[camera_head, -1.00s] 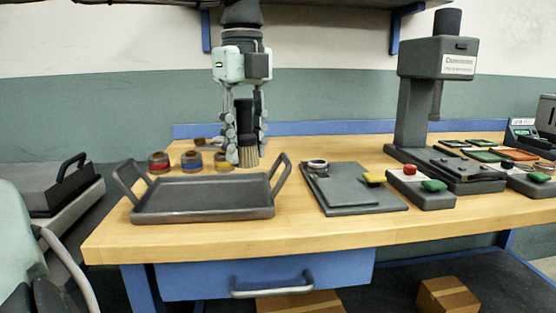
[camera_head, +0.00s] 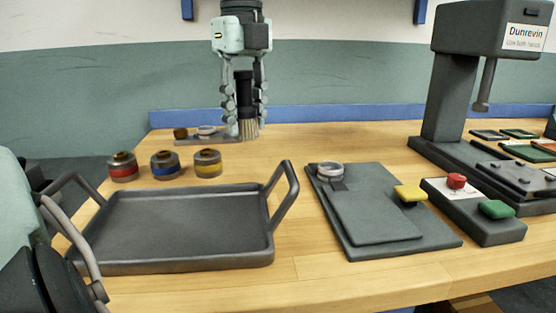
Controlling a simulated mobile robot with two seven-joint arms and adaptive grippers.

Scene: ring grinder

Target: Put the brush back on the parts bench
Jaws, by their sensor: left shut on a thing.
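My left gripper (camera_head: 245,98) hangs from the top centre, over the back of the wooden bench (camera_head: 300,155). It is shut on the brush (camera_head: 245,90), which has a black handle and pale bristles. The brush is upright with its bristles down, at the right end of a small dark plate (camera_head: 220,138) at the back. I cannot tell whether the bristles touch anything. My right gripper is not in view.
An empty dark tray (camera_head: 185,192) with raised handles stands in front. A flat fixture (camera_head: 440,242), a button box (camera_head: 485,228) and a press (camera_head: 450,100) occupy the right.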

